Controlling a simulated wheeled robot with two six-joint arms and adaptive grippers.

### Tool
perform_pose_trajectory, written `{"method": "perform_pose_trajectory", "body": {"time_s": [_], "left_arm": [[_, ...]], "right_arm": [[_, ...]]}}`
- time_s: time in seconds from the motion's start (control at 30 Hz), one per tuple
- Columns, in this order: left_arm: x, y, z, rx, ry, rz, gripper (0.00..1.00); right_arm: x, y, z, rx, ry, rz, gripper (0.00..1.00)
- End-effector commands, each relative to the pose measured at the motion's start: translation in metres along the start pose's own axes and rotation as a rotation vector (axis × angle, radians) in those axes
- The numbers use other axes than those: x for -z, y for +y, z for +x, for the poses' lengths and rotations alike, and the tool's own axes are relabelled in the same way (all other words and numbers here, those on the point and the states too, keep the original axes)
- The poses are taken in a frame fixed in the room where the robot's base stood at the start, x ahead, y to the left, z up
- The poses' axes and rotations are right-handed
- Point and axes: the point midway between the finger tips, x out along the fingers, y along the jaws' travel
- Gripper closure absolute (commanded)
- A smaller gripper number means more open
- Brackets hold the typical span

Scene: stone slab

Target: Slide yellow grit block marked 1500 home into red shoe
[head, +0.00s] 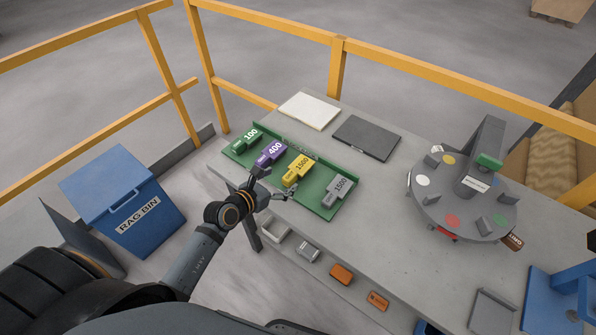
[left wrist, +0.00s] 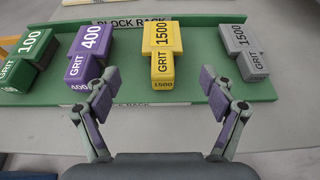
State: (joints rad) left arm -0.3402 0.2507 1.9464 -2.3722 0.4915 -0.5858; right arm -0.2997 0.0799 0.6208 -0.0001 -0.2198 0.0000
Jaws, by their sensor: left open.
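The yellow grit block marked 1500 (head: 298,169) sits in the green block rack (head: 325,207), between the purple 400 block (head: 270,152) and a grey block also marked 1500 (head: 337,190). In the left wrist view the yellow block (left wrist: 162,55) lies ahead of my left gripper (left wrist: 163,85). The gripper's two fingers are spread wide and empty, with the yellow block beyond and between the fingertips. In the head view my left gripper (head: 274,188) is at the rack's near edge. A red patch (head: 452,220) shows on the round grey turntable (head: 440,205); I cannot tell if it is the red shoe.
A green 100 block (head: 247,137) sits at the rack's left end. A white pad (head: 309,110) and a dark flat plate (head: 366,138) lie behind the rack. Yellow railings border the table. A blue rag bin (head: 125,195) stands at left. The slab between rack and turntable is clear.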

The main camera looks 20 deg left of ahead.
Motion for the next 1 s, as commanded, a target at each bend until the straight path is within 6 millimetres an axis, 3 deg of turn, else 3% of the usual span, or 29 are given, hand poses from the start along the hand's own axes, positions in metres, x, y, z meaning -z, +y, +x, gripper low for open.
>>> {"method": "perform_pose_trajectory", "body": {"time_s": [0.13, 0.37, 0.63, 0.9, 1.0], "left_arm": [[-0.001, 0.0, 0.023, -0.001, -0.003, -0.003, 0.17], [-0.002, -0.001, 0.033, 0.0, -0.003, -0.004, 0.17], [-0.002, -0.003, 0.075, -0.001, -0.003, -0.005, 0.17], [-0.001, -0.003, 0.079, -0.001, -0.002, -0.002, 0.17], [-0.001, -0.003, 0.079, -0.001, -0.002, -0.003, 0.31]], "right_arm": [[-0.001, 0.0, 0.001, 0.0, -0.001, 0.0, 0.5], [-0.001, 0.0, 0.0, 0.0, -0.002, 0.0, 0.5], [-0.002, 0.0, -0.003, 0.0, -0.003, 0.0, 0.5], [-0.001, 0.0, -0.003, 0.0, -0.002, 0.0, 0.5], [-0.001, 0.0, -0.003, 0.0, -0.002, 0.0, 0.5]]}}
